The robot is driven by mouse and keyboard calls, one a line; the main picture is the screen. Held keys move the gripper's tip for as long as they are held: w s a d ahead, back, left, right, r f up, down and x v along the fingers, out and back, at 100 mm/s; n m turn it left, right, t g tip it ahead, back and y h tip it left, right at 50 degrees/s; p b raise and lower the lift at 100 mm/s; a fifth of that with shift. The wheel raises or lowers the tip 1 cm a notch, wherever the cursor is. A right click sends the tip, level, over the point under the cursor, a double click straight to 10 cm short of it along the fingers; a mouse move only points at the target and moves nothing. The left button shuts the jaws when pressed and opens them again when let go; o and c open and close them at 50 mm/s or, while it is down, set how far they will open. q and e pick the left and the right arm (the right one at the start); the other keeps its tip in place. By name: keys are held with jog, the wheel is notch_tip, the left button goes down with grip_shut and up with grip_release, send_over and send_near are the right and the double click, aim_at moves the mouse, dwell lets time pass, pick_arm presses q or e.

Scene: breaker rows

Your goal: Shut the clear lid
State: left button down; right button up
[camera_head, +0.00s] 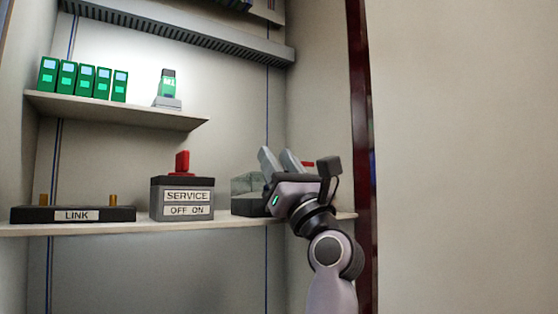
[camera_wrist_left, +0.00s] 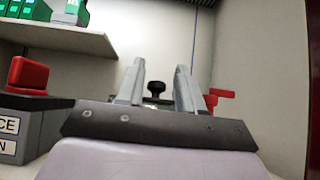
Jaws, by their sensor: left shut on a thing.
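A greenish see-through box, with what looks like the clear lid (camera_head: 246,182), sits on a dark base (camera_head: 244,206) at the right of the lower shelf. My left gripper (camera_head: 279,157) is in front of it and hides its right part. In the left wrist view, a black knob (camera_wrist_left: 156,84) shows between the fingers of my left gripper (camera_wrist_left: 160,68), which is shut on it. I cannot tell how far the lid is from its base. My right gripper is not in view.
Left of the box stands a grey SERVICE switch box (camera_head: 182,199) with a red handle (camera_head: 182,162). Further left is a black LINK block (camera_head: 74,214) with two brass posts. Green modules (camera_head: 84,80) stand on the upper shelf (camera_head: 120,109). A red piece (camera_wrist_left: 220,96) is right of the gripper.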

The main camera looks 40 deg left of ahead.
pick_arm(q)
jog(key=shift+d+f, duration=0.1)
jog(key=shift+d, duration=0.25)
jog(key=c, duration=1)
grip_release()
jog(key=shift+o, duration=1)
jog(key=shift+s+d, duration=0.1)
jog(key=shift+d, duration=0.15)
jog(key=shift+a, duration=0.2)
jog(key=b+v, duration=0.2)
jog(key=v, duration=0.5)
jog(key=shift+d, duration=0.1)
